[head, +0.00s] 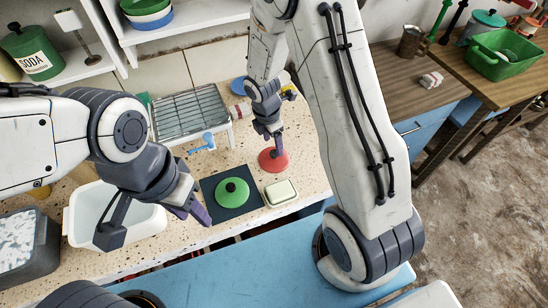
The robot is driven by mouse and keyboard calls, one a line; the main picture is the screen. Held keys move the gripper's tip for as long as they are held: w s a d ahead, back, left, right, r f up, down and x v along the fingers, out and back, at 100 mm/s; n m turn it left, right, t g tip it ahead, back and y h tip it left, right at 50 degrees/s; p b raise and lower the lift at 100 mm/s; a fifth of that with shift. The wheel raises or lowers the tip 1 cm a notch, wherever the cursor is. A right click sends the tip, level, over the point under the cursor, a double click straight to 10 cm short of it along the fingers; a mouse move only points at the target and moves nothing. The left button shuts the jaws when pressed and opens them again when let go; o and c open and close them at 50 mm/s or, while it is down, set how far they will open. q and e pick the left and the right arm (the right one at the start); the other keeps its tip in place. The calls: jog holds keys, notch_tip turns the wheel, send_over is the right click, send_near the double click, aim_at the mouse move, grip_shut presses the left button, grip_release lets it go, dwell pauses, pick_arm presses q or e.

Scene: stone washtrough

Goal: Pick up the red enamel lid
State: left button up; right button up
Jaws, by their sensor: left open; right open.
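The red enamel lid (273,163) lies flat on the speckled counter, right of a green lid (232,191). My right gripper (274,141) reaches down from above, with its fingertips right at the top of the red lid and partly covering its knob. It is open; whether it touches the knob I cannot tell. My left gripper (194,212) is open and empty, left of the green lid and near the white basin.
The green lid sits on a dark square mat (213,207). A cream soap-like block (281,193) lies just in front of the red lid. A wire rack (190,115), blue tap-like item (203,143) and white basin (88,222) crowd the counter's left.

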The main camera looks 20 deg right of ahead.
aim_at(274, 152)
jog(key=f, duration=0.5)
jog(key=shift+w+d, duration=0.1)
jog(key=shift+d, duration=0.15)
jog(key=shift+r, duration=0.1)
grip_shut()
jog(key=shift+r, duration=0.15)
